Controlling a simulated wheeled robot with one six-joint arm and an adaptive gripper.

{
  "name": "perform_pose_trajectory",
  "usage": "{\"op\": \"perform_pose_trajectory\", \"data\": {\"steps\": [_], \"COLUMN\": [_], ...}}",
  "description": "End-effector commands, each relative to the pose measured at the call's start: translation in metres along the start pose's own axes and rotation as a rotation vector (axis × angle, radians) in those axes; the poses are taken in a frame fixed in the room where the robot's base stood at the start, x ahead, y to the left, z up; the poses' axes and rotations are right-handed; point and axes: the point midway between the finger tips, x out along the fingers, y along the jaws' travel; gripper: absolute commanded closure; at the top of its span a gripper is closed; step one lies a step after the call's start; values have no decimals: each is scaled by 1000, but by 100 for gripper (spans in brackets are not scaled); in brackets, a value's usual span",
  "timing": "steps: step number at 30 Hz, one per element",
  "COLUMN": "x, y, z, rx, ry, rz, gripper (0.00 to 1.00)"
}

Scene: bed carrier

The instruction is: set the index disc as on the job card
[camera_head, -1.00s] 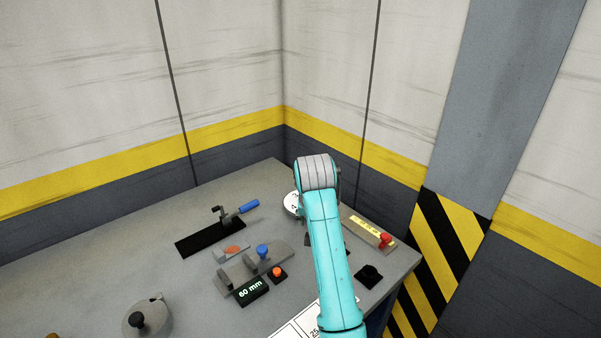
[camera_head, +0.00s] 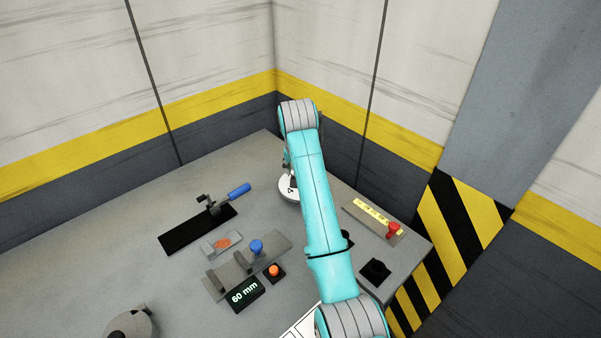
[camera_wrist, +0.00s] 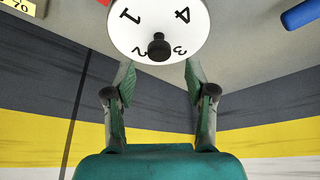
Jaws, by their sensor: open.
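The index disc (camera_wrist: 185,45) is white with the black numerals 1, 2, 3 and 4, and a black knob (camera_wrist: 158,48) stands up at its middle. In the head view the disc (camera_head: 288,189) lies near the far corner of the bench, partly hidden behind my arm. My gripper (camera_wrist: 160,72) is open and empty in the wrist view. Its two fingertips are at the disc's near edge, one on each side of the knob's line; I cannot tell their height over it. The job card (camera_head: 301,326) shows only as a white sliver at the bottom, and its text is hidden by my arm.
Left of my arm are a blue-handled clamp (camera_head: 238,191), a slide with a blue knob (camera_head: 256,247), an orange button (camera_head: 273,271) and a "60 mm" display (camera_head: 245,294). Right are a yellow scale with a red knob (camera_head: 393,230) and a black socket (camera_head: 376,269). Walls close off the back.

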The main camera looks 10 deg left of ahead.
Motion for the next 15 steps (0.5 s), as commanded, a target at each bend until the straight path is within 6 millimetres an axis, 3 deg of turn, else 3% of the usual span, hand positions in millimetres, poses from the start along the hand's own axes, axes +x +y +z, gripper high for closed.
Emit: {"op": "perform_pose_trajectory", "data": {"steps": [6,15], "x": [27,36], "y": [0,0], "z": [0,0], "rx": [0,0], "ry": [-1,0], "rz": [0,0], "gripper": [45,45]}}
